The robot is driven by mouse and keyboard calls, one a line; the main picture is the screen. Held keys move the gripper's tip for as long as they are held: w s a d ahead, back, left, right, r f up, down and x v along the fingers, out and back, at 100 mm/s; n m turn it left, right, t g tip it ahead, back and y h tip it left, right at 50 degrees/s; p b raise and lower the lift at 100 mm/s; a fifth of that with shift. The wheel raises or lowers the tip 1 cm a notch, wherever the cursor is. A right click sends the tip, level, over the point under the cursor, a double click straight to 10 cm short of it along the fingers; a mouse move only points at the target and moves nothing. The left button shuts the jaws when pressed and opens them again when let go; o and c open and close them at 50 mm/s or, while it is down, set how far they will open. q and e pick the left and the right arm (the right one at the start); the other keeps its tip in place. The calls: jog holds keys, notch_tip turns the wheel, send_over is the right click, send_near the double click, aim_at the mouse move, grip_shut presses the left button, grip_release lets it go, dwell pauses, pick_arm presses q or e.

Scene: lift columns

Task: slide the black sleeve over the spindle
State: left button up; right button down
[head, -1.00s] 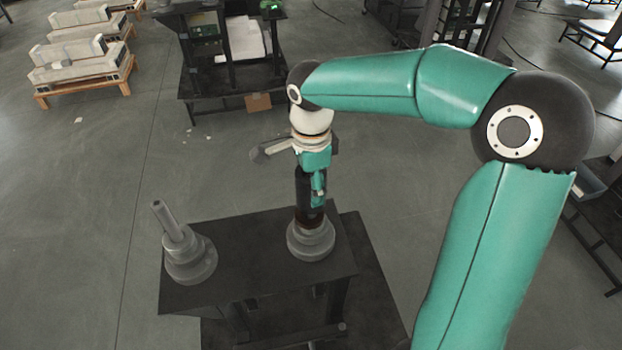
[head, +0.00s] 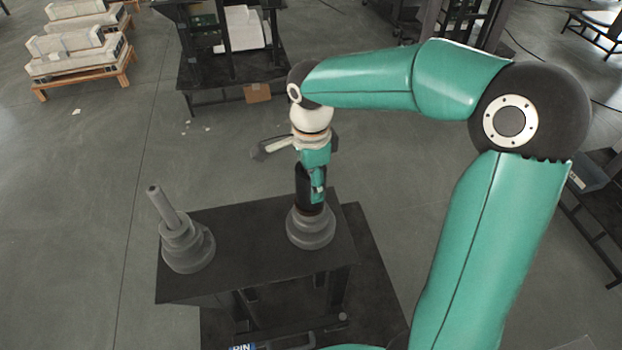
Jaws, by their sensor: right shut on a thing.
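The spindle (head: 163,207) is a grey upright rod on a stepped grey base (head: 187,251), at the left of the black table. Its top is bare. My right gripper (head: 312,197) points down over a second stepped grey base (head: 311,232), at the table's right. It is shut on a dark upright piece, which I take as the black sleeve (head: 304,188). The gripper hides part of it, and I cannot tell whether its lower end touches that base. My left gripper is not in view.
The black table top (head: 250,250) is clear between the two bases. A bin label (head: 242,347) shows at the bottom edge. A dark workbench (head: 230,75) and pallets with pale blocks (head: 80,60) stand farther back on open grey floor.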

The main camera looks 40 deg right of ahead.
jog(key=shift+c, duration=1.1)
grip_release()
notch_tip(320, 180, up, 12)
jog(key=shift+f, duration=0.15)
